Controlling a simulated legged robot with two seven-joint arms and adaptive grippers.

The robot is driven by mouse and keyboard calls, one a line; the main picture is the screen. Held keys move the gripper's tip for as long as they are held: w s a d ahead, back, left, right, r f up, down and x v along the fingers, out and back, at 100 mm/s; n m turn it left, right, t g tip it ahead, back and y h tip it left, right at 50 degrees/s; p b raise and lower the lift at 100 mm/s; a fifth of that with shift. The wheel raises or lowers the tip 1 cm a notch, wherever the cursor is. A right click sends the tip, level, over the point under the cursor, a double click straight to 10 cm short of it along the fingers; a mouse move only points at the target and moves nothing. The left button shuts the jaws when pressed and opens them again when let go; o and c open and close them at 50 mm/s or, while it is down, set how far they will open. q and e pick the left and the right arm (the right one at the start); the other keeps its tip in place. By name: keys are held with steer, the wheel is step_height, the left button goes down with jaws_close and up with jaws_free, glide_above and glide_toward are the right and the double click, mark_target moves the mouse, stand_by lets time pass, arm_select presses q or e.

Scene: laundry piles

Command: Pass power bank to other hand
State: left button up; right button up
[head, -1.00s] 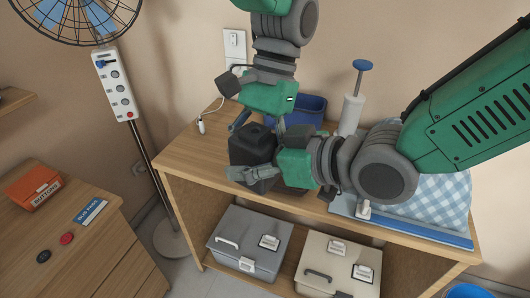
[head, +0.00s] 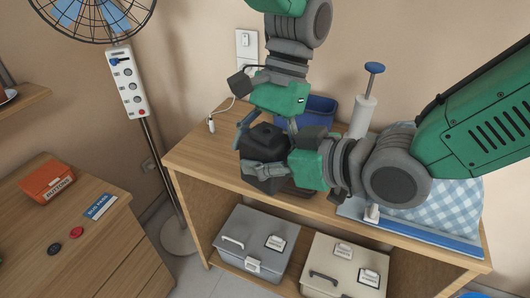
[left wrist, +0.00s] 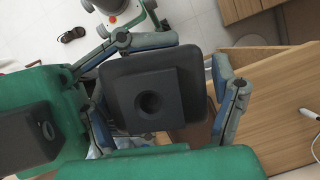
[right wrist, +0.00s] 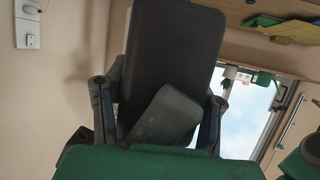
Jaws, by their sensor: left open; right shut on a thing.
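The power bank (head: 265,140) is a dark block with a smaller raised block on top, held above the wooden bench top. In the left wrist view it is a dark square (left wrist: 185,62) with a round hollow in its raised part. My right gripper (head: 268,166) comes from the right and is shut on it; the right wrist view shows a dark slab (right wrist: 175,45) between its fingers. My left gripper (head: 266,132) reaches down from above, open, with one finger on each side of the power bank. Whether the left fingers touch it cannot be told.
The wooden bench (head: 205,150) has clear room at its left end, beside a white cable plug (head: 211,126). Toolboxes (head: 255,240) sit on the lower shelf.

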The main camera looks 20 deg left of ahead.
arm_select(q)
steer(key=shift+d+r, duration=0.15)
steer(key=shift+d, duration=0.05)
step_height(320, 180, up, 10)
steer(key=shift+w+a+f, duration=0.1)
steer(key=shift+a+f, duration=0.05)
steer(key=shift+f, duration=0.05)
steer(key=w+a+f+n+t+h, duration=0.15)
steer(key=w+f, duration=0.25)
steer(key=f, duration=0.4)
steer(key=w+a+f+n+t+h, duration=0.1)
steer(key=w+a+f+n+t, duration=0.2)
steer(key=f, duration=0.4)
step_height(320, 180, down, 9)
steer(key=a, duration=0.3)
steer(key=s+a+f+m, duration=0.1)
steer(key=s+a+f, duration=0.3)
steer(key=s+f, duration=0.9)
steer(key=s+a+f, duration=0.2)
steer(key=s+f, duration=0.1)
steer(key=s, duration=0.4)
steer(key=s+a+f+y, duration=0.1)
steer(key=s+f, duration=0.2)
steer(key=s, duration=0.4)
steer(key=shift+s+a+f+m, duration=0.15)
steer(key=shift+a+f+m, duration=0.1)
steer(key=shift+a+m, duration=0.2)
steer(key=shift+t, duration=0.25)
